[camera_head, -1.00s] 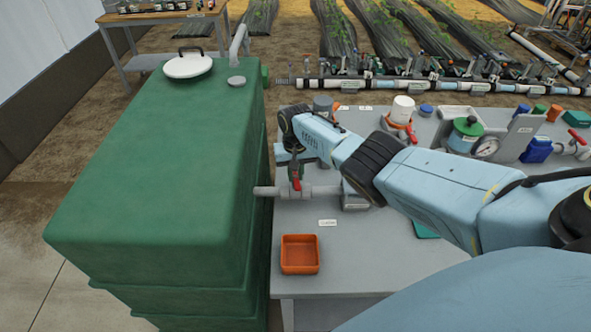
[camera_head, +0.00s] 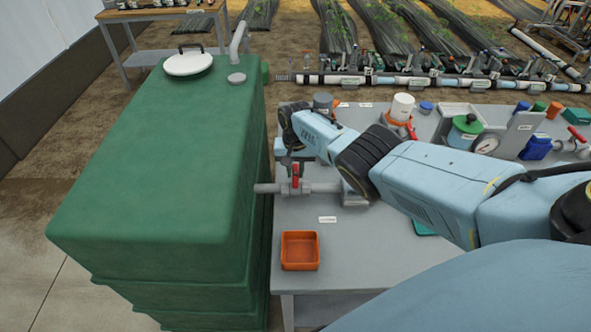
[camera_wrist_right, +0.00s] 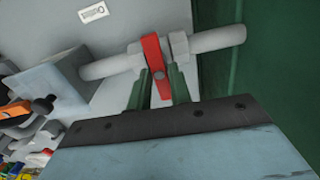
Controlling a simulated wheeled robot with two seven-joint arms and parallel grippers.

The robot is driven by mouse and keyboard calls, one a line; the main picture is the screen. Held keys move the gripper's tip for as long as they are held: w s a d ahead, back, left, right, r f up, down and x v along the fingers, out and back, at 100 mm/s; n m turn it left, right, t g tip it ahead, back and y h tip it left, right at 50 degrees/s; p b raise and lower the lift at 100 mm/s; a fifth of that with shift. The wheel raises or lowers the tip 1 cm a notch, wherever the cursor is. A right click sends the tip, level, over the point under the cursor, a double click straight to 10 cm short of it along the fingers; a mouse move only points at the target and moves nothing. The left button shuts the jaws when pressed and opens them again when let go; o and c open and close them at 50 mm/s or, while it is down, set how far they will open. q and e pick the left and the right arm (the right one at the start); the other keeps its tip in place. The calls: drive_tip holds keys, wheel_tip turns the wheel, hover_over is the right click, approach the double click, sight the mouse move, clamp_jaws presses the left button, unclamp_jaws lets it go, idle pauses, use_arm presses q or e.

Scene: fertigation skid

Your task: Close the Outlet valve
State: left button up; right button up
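The outlet valve sits on a grey pipe beside the green tank. Its red handle (camera_head: 295,173) stands crosswise to the pipe in the head view. In the right wrist view the red handle (camera_wrist_right: 153,55) also lies across the grey pipe. My right gripper (camera_head: 296,168) is at the valve, reaching in from the far side. In the right wrist view its two green fingers (camera_wrist_right: 160,82) flank the lower end of the handle closely, and it looks shut on it. The contact faces are partly hidden. My left gripper is not in view.
The green tank (camera_head: 160,170) stands close to the left of the valve. An orange tray (camera_head: 300,265) lies on the grey bench (camera_head: 360,270) in front. A white label (camera_head: 327,219) lies between them. Jars and a gauge (camera_head: 487,144) stand at the back right.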

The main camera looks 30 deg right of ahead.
sight(295, 174)
drive_tip(key=o, duration=0.3)
drive_tip(key=shift+o, duration=0.2)
drive_tip(key=shift+r, duration=0.1)
drive_tip(key=shift+r, duration=0.3)
wheel_tip(295, 174, up, 4)
drive_tip(key=p, duration=0.3)
drive_tip(key=shift+r, duration=0.25)
wheel_tip(295, 174, up, 8)
drive_tip(key=p, duration=0.1)
